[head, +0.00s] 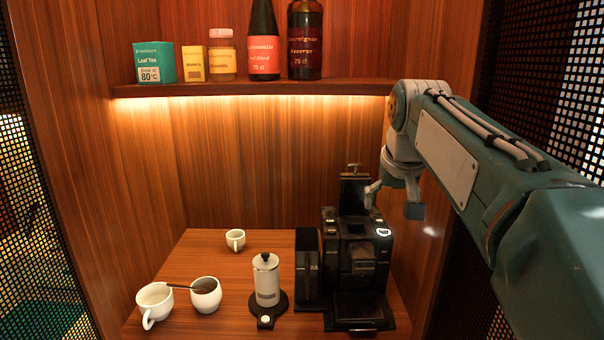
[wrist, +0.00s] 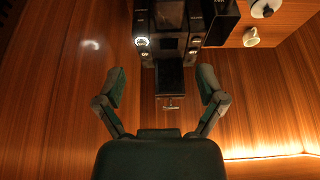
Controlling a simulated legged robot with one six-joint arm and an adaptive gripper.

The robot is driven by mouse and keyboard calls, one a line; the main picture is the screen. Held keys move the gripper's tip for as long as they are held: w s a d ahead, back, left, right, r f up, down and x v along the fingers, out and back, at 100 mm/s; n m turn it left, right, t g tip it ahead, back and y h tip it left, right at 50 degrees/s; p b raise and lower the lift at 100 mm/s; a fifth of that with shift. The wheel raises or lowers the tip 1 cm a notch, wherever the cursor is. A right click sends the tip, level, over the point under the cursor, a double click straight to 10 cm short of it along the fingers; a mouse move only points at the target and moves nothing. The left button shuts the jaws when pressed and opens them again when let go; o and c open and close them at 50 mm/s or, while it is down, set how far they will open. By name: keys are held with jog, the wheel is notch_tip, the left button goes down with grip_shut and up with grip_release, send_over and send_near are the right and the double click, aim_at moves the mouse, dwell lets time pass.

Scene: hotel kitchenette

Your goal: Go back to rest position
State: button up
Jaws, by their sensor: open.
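My gripper (head: 393,203) hangs from my arm above the back right of the counter, over the right rear side of the black coffee machine (head: 357,285). In the wrist view my gripper (wrist: 163,88) has its two fingers spread wide, with nothing held between them. The coffee machine (wrist: 168,45) lies beyond the fingers there. Its upright black lid (head: 355,195) with a small metal handle stands at the back; the lid (wrist: 169,78) appears between the fingers in the wrist view, and I see no contact.
A black grinder-like unit (head: 307,268), a white press pot (head: 266,280), a small cup (head: 235,239), a white mug (head: 155,302) and a sugar bowl with spoon (head: 206,296) stand left of the machine. A shelf (head: 200,89) with bottles and boxes crosses above. Mesh panels flank the nook.

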jog(key=s+f, duration=0.9)
jog(key=s, duration=0.3)
jog(key=s+f, duration=1)
jog(key=s, duration=0.2)
jog(key=shift+s+t, duration=0.3)
jog(key=shift+s, duration=0.1)
